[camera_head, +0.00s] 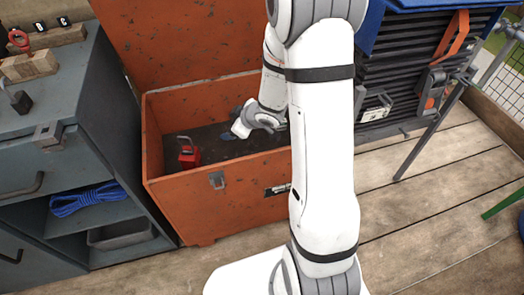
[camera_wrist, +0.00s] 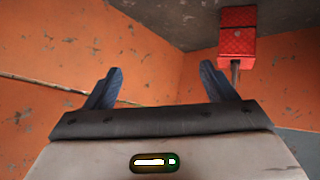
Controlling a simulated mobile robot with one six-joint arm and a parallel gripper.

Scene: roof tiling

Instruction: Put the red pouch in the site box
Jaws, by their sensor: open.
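The site box (camera_head: 225,200) is an orange-red, scuffed metal chest with its lid (camera_head: 180,40) raised. A small red thing that looks like the red pouch (camera_head: 188,155) is inside it, on the dark floor near the left wall. In the wrist view the same red thing (camera_wrist: 238,32) shows a quilted face and a short dark strip below it. My gripper (camera_head: 229,137) is down inside the box, to the right of the red thing and apart from it. In the wrist view my gripper (camera_wrist: 163,84) is open, with nothing between its fingers.
A grey cabinet (camera_head: 50,130) stands left of the box, with a blue rope (camera_head: 88,198) on its shelf and small tools on top. A dark slatted stack (camera_head: 395,75) under a blue cover stands to the right. Wooden deck (camera_head: 420,215) is open at front right.

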